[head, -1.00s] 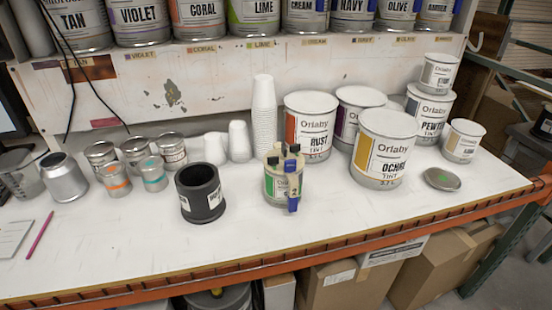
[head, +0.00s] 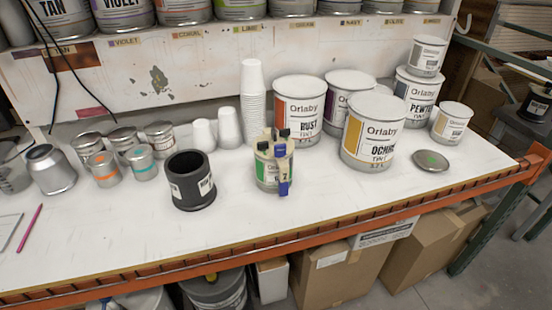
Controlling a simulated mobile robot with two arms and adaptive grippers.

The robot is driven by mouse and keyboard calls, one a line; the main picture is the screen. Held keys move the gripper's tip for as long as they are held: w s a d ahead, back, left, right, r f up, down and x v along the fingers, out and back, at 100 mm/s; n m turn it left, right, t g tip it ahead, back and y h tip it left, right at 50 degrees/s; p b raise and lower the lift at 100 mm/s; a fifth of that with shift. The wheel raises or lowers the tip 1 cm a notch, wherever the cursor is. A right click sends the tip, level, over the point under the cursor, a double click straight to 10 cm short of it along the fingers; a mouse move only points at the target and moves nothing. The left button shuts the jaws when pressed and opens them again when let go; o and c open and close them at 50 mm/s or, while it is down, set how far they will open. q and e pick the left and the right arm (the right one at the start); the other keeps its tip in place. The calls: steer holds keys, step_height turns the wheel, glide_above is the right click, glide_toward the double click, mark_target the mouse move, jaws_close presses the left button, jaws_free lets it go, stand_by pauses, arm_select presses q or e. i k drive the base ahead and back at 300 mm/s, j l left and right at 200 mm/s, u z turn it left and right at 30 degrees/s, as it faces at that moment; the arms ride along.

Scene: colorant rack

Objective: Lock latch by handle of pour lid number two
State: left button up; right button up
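A small can with a green label (head: 265,170) stands upright on the white bench, right of centre. A beige pour lid (head: 268,148) sits on top of it, with black latch parts (head: 284,133) on its rim. A blue handle (head: 283,188) hangs down the can's front right side, with a number 2 near it. Whether the latch is locked is too small to tell. Neither of my grippers is in view.
A black cylindrical holder (head: 190,182) stands just left of the can. The bench front (head: 330,200) is clear, ending at an orange edge (head: 300,240).

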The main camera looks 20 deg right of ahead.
mark_target(261, 146)
steer(key=i+j+z, duration=0.2)
steer(key=z, duration=0.15)
steer(key=i+j+z, duration=0.15)
steer(key=j+z, duration=0.2)
steer(key=i+j+z, duration=0.15)
steer(key=j+z, duration=0.2)
steer(key=j, duration=0.1)
